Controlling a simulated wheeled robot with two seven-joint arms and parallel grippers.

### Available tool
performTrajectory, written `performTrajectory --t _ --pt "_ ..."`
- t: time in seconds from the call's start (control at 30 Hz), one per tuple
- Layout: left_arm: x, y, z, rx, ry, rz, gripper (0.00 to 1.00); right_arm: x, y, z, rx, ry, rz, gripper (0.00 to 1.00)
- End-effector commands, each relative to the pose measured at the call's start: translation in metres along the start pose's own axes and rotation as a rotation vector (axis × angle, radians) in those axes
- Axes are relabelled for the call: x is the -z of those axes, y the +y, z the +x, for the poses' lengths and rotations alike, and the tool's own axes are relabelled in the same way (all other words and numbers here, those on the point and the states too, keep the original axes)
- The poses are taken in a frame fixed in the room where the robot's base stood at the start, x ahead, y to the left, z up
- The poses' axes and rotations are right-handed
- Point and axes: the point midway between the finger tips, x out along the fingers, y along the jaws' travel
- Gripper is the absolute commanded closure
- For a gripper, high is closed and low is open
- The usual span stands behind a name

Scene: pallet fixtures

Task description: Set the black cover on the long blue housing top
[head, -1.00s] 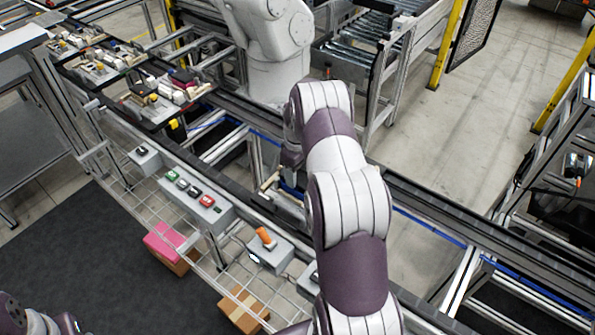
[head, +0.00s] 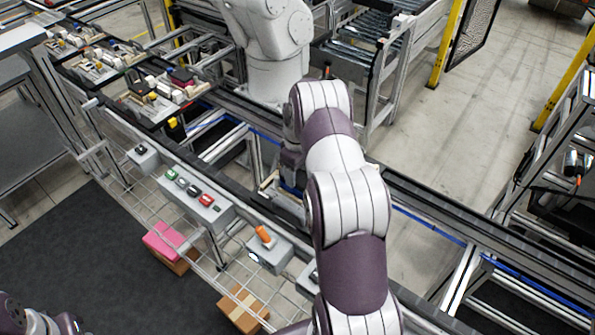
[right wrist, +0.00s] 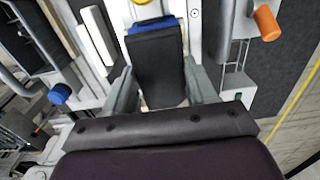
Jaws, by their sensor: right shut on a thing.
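The black cover (right wrist: 158,68) is a dark, flat rectangular piece in the right wrist view. My right gripper (right wrist: 160,84) is shut on it, with one grey finger along each long side. The blue housing top (right wrist: 151,24) shows as a blue strip just past the cover's far end; the cover hides the rest. I cannot tell whether the cover is seated on it or just above it. In the head view my right arm hides the cover and most of the gripper. My left gripper is out of view.
In the wrist view, a white bar (right wrist: 97,35), a blue knob (right wrist: 60,93) and an orange cylinder (right wrist: 267,22) surround the gripper. In the head view, button boxes (head: 195,198) line the conveyor's near side. Pallets with parts (head: 165,97) stand farther left; a white robot (head: 270,45) stands behind.

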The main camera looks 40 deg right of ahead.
Motion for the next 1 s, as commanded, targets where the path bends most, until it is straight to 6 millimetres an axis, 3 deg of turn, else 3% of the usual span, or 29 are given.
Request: performTrajectory --t 0.9,0.93,1.0 --pt "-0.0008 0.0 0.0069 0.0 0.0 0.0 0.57 0.0001 0.0001 0.0103 0.0 0.0 0.0 0.73" --pt "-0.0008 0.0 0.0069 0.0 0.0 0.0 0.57 0.0001 0.0001 0.0103 0.0 0.0 0.0 0.37" --pt "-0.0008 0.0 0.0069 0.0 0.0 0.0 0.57 0.0001 0.0001 0.0103 0.0 0.0 0.0 0.14"
